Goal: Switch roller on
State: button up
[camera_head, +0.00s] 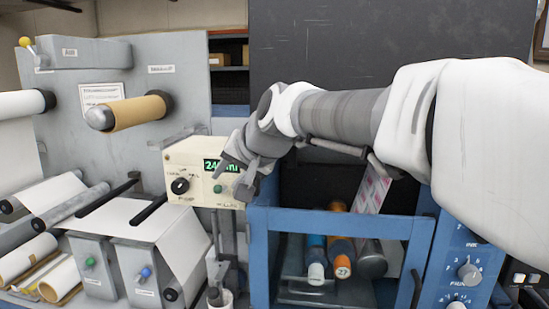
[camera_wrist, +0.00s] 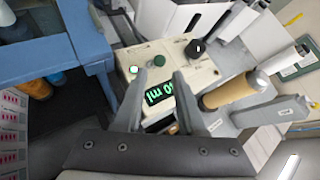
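A cream control box (camera_head: 190,160) is mounted at the centre left. It has a black rotary knob (camera_head: 180,186), a green digital display (camera_head: 214,165) and a small green button (camera_head: 218,188). My gripper (camera_head: 231,181) is in front of the box's right side and partly covers the display. In the wrist view my gripper (camera_wrist: 160,73) is open and empty. The green button (camera_wrist: 157,61) shows between and just beyond its fingertips, with a small lit button (camera_wrist: 133,69) to its left and the black knob (camera_wrist: 194,48) to its right. I cannot tell whether a finger touches the box.
A blue frame (camera_head: 335,222) with orange and blue rollers (camera_head: 340,250) stands right of the box. A brown roll (camera_head: 138,112) projects at the upper left. A blue panel with knobs (camera_head: 470,272) is at the lower right.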

jog(key=v, duration=1.1)
jog(key=shift+s+d+b, duration=0.15)
jog(key=shift+s+b, duration=0.05)
jog(key=shift+b, duration=0.2)
jog(key=shift+r, duration=0.1)
jog(key=s+d+f+g+h, duration=0.1)
jog(key=s+d+f+h, duration=0.2)
jog(key=s+d+f, duration=0.5)
jog(key=s+d+f+g+h, duration=0.1)
jog(key=s+d+f+h, duration=0.2)
jog(key=s+d+f, duration=0.6)
jog(key=d+f, duration=0.4)
jog(key=f, duration=0.3)
jog(key=shift+d+n+h, duration=0.3)
